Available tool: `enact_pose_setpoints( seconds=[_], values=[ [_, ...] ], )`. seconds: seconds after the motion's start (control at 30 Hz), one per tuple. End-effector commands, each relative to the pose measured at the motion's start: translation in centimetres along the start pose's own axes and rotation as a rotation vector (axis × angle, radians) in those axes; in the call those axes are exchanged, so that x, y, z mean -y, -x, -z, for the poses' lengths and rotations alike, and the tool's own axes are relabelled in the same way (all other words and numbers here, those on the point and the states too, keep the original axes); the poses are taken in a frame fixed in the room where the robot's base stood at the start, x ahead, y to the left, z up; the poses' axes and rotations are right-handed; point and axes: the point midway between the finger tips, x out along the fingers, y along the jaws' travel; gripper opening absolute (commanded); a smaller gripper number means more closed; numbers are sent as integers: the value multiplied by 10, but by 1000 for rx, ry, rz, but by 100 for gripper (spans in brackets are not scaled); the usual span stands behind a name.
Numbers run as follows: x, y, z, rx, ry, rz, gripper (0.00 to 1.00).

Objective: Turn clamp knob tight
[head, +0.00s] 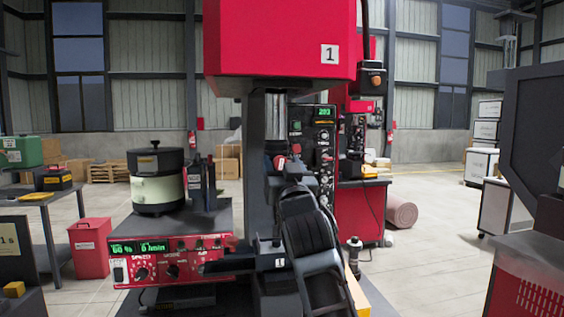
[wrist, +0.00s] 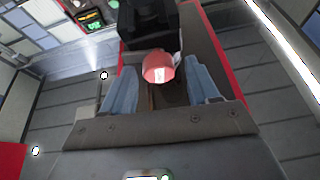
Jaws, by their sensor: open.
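The clamp knob appears in the wrist view as a rounded red knob (wrist: 158,67) with a small pale mark, in front of a black block (wrist: 150,22). My gripper (wrist: 162,74) is open, with its two blue fingers on the left and right of the knob. A gap shows between the knob and each finger. Whether the knob lies in depth between the fingertips or just beyond them, I cannot tell. In the head view a small red part (head: 280,161) on the column may be the same knob. My dark arm hides much of the area below it, and the fingers are not clear there.
A bowl feeder with a black lid (head: 156,161) stands on a red control box (head: 188,262) at left. A large red machine head (head: 280,40) hangs above the column (head: 275,115). A dark panel with lit controls (head: 322,140) is close at right. Open floor (head: 425,250) lies further right.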

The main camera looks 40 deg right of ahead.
Motion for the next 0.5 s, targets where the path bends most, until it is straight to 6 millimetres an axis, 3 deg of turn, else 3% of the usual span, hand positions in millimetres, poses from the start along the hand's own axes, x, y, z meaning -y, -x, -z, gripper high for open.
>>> enact_pose_setpoints(
  seconds=[0.27,0.5],
  values=[
    [0,-2,0,0,0,0,60],
    [0,-2,0,0,0,0,38]
  ],
)
